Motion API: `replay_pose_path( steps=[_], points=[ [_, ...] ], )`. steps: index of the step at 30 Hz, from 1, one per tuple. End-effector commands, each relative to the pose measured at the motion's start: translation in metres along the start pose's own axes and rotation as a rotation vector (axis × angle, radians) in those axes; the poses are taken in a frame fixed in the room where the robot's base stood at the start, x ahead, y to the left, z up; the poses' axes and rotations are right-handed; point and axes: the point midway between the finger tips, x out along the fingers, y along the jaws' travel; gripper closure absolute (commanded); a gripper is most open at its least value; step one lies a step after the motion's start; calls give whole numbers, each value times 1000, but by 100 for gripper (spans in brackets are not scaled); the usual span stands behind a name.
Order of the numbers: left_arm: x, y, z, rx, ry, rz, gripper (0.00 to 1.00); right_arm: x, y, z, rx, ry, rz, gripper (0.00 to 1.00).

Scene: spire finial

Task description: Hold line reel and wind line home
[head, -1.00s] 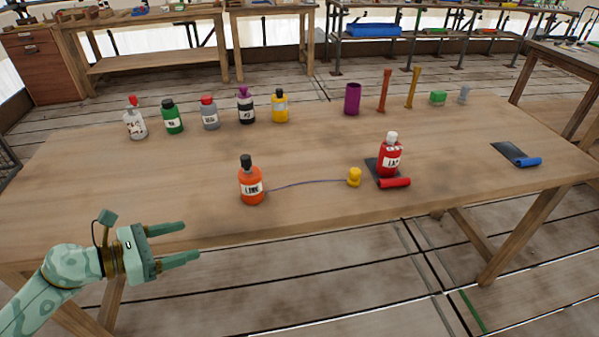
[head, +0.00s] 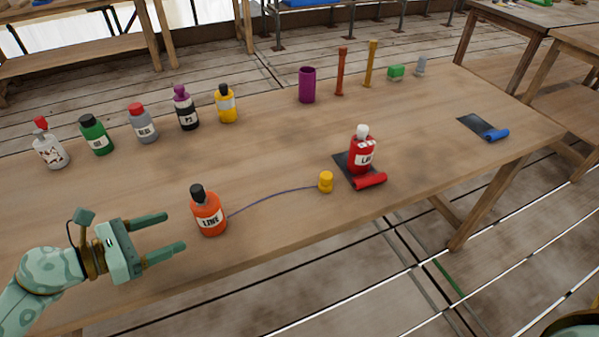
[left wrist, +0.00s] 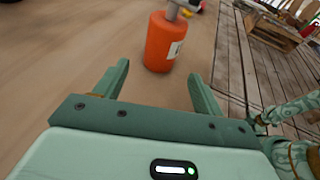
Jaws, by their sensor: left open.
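The orange line reel (head: 209,216), a bottle shape with a black top and a "LINE" label, stands upright near the table's front edge. A thin dark line (head: 270,198) runs from it along the table to a small yellow piece (head: 326,182) on the right. My left gripper (head: 176,232) is open and empty, just left of the reel, its fingers pointing toward it. In the left wrist view the reel (left wrist: 160,45) stands beyond the open fingertips, between them and apart from them. My right gripper does not show.
A red bottle (head: 362,153) stands on a dark mat with a red roll (head: 370,181). Several bottles line the table's back left. A purple cup (head: 307,85) and two slim posts stand farther back. A blue roll (head: 496,134) lies at right. The middle of the table (head: 260,155) is clear.

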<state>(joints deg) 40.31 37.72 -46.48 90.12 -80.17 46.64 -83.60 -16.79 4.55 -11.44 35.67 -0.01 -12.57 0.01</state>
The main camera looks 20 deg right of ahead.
Motion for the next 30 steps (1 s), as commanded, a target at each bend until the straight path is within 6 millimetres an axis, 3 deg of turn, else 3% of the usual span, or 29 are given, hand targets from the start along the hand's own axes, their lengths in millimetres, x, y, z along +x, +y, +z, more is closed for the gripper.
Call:
replay_pose_path(
  steps=[6,15,21,30],
  points=[
    [34,0,0,-1,-2,-2,31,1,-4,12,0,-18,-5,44],
    [78,0,-2,-1,0,-2,31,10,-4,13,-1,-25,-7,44],
    [90,0,0,1,0,0,31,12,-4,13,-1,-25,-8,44],
    [92,0,0,1,0,0,31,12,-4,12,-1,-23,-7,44]
  ],
)
